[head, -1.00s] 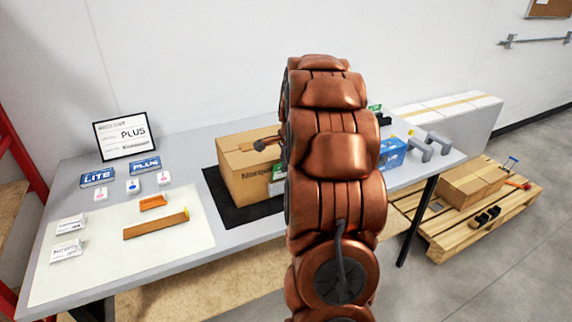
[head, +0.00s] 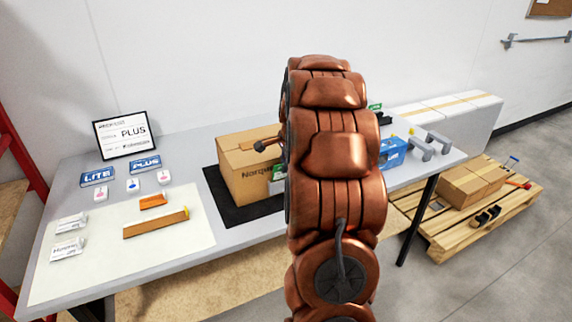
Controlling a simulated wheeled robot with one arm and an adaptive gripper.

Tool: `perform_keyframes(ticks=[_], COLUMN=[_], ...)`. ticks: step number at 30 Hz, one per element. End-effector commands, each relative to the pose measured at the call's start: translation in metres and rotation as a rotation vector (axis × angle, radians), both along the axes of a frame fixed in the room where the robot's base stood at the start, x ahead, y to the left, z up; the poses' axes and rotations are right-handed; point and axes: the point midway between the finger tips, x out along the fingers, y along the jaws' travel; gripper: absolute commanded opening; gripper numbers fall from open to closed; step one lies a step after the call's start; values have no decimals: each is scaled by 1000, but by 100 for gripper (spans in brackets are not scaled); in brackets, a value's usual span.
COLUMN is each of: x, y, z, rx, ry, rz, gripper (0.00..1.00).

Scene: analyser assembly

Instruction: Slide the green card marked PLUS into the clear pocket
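A cardboard box (head: 240,172) stands on a black mat (head: 220,202) on the grey table, with printed text on its front. A small green and whitish patch (head: 278,173) shows low on the box's front, at the left edge of my arm. I cannot tell whether it is the card, the clear pocket or both. Another small green piece (head: 374,107) shows right of my arm; its marking is unreadable. My copper arm rises through the middle and hides much of the box's right side. My gripper's fingers are hidden. A thin part with a dark end juts left over the box top.
A framed PLUS sign (head: 122,134), blue LITE (head: 97,177) and PLUS (head: 145,164) plates, several small tags and an orange-brown block (head: 156,223) occupy the left. A blue object (head: 391,152) and grey brackets (head: 428,145) stand right. A loaded pallet (head: 440,235) is on the floor.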

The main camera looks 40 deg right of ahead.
Motion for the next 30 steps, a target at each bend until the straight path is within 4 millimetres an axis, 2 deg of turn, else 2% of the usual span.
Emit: perform_keyframes(ticks=[30], x=[1], y=[0], z=[-10], rx=[0], ry=[0], rz=[0], gripper=[0])
